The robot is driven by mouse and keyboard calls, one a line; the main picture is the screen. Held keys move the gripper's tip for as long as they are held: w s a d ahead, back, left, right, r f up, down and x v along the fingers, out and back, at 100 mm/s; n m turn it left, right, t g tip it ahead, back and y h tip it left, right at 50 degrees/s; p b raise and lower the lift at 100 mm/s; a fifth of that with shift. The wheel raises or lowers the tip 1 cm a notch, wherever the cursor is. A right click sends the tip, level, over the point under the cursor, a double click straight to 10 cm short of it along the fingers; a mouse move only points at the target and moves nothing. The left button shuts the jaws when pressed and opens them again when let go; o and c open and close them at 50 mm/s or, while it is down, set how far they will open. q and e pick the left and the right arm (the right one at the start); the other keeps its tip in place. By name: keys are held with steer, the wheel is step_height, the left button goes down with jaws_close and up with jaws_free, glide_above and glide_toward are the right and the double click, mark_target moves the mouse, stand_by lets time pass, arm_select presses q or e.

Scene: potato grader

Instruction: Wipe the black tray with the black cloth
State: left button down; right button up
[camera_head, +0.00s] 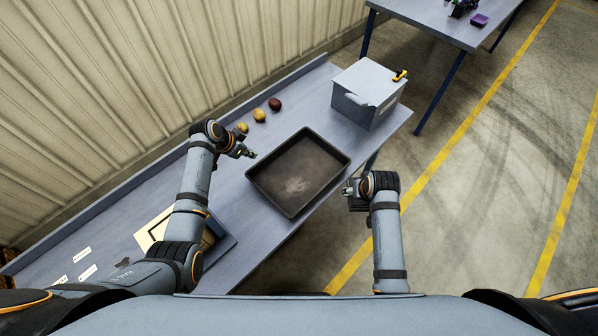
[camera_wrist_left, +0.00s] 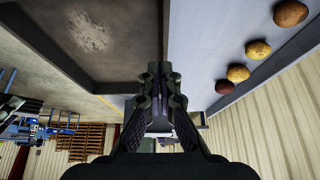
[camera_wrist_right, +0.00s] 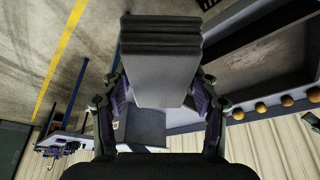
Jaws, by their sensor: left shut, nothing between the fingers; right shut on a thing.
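The black tray (camera_head: 312,158) lies on the grey workbench with a pale smudge on its floor; the smudge also shows in the left wrist view (camera_wrist_left: 88,30). My left gripper (camera_head: 250,154) is shut and empty just beyond the tray's left rim; its closed fingers show in the left wrist view (camera_wrist_left: 160,75). My right gripper (camera_head: 346,190) is at the tray's right side, apart from it, beyond the bench's front edge. It is shut on the black cloth (camera_wrist_right: 160,65), which looks like a dark grey folded stack in the right wrist view.
Several potatoes (camera_head: 259,115) lie in a row behind the tray, near the wall. A grey box (camera_head: 365,98) with a yellow-and-black item on top stands at the bench's right end. A framed panel (camera_head: 154,231) lies by my left forearm. Another table (camera_head: 425,15) stands at the back right.

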arm_select(q)
steer(key=v, duration=1.1)
steer(key=shift+d, duration=0.1)
